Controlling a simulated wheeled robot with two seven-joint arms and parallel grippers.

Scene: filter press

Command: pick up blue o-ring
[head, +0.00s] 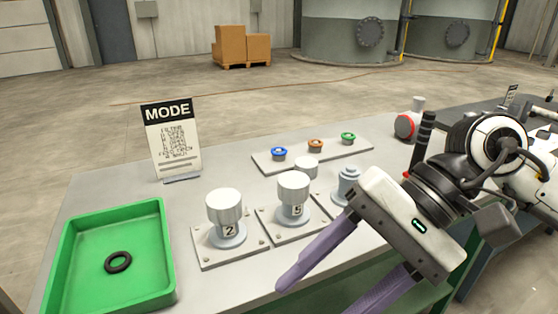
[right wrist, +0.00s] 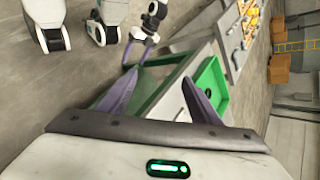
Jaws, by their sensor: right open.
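The blue o-ring (head: 279,151) sits on a small post at the left end of a grey plate, in the back middle of the table. An orange-brown ring (head: 315,144) and a green ring (head: 348,136) sit on posts to its right. My right gripper (head: 318,298) is open and empty, its purple fingers pointing down and left at the table's front, well in front of the blue o-ring. The same open fingers show in the right wrist view (right wrist: 160,76), where I cannot make out the blue o-ring.
A green tray (head: 62,258) holding a black ring (head: 118,262) stands at the left. A MODE sign (head: 170,140) stands at the back left.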

